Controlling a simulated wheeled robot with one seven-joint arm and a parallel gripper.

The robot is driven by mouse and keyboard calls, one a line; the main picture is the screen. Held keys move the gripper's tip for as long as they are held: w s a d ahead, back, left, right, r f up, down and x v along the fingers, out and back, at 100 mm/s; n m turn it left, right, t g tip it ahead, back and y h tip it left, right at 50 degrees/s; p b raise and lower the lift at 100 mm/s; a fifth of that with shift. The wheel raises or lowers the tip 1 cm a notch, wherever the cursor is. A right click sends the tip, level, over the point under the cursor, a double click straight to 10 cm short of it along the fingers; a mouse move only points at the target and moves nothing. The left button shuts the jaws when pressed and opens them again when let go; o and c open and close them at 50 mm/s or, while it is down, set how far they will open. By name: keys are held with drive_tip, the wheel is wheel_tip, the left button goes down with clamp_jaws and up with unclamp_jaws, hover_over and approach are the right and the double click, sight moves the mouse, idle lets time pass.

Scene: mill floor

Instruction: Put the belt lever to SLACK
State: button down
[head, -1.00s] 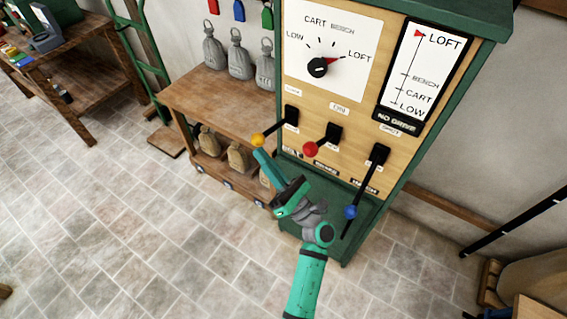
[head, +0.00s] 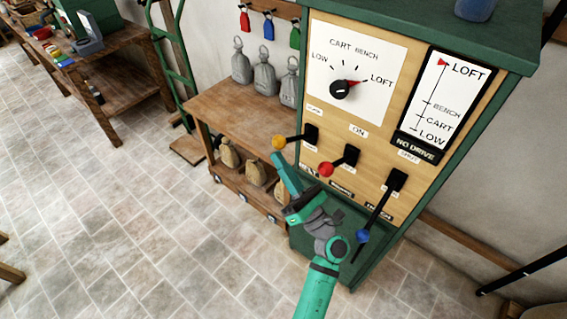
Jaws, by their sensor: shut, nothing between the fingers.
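The control cabinet (head: 480,120) carries three levers. The left one has a yellow knob (head: 278,142), the middle one a red knob (head: 326,169), the right one a blue knob (head: 362,236). The yellow and red levers stick out from the panel; the blue one hangs downward. The small name plates are too blurred to tell surely which is the belt lever. My gripper (head: 277,158) is shut and empty. Its tip is just below the yellow knob in the picture; I cannot tell whether they touch. The gripper partly hides the plates under the yellow lever.
A dial (head: 340,89) points to LOFT. A gauge (head: 445,92) has its red marker at LOFT, with NO DRIVE below. A wooden bench (head: 225,108) with grey weights and sacks stands left of the cabinet. A green hand truck (head: 172,75) stands beyond.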

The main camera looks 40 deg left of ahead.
drive_tip(key=shift+d+r, duration=0.1)
drive_tip(key=shift+r, duration=0.5)
drive_tip(key=s+d+f, duration=0.6)
drive_tip(key=d+f, duration=0.2)
drive_tip(key=f, duration=0.1)
drive_tip(key=shift+d, duration=0.15)
drive_tip(key=shift+s+d, duration=0.1)
